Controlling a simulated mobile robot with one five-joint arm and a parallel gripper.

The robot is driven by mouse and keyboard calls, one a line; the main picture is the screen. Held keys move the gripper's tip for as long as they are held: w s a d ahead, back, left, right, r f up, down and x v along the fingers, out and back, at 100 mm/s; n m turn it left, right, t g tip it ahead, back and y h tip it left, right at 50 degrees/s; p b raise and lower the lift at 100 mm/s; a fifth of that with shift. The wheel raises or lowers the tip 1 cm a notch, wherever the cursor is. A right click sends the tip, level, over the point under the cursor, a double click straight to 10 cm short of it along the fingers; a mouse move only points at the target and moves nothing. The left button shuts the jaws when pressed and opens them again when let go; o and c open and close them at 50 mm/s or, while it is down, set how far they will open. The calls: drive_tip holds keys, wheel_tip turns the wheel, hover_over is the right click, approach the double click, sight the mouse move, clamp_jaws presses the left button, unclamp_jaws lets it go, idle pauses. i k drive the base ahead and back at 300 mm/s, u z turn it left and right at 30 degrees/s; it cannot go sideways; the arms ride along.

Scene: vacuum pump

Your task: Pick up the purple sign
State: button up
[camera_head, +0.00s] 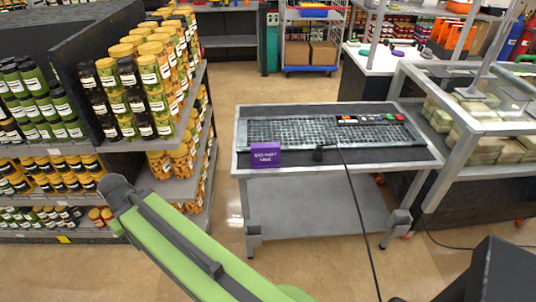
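The purple sign (266,154) with white lettering stands upright at the front left of a grey metal cart (338,158). It is on the cart's top, near the front edge. A green arm of mine reaches up from the bottom of the view, to the left of and below the sign. The dark grey end of the arm is left of the cart, apart from the sign. The fingers of my gripper cannot be made out, so whether it is open or shut does not show.
Shelves of jars (150,85) stand at the left. A glass case (470,115) adjoins the right. Open floor (225,95) lies between.

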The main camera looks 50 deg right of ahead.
sight(264, 155)
drive_tip(key=i, duration=0.95)
drive_tip(key=u, duration=0.05)
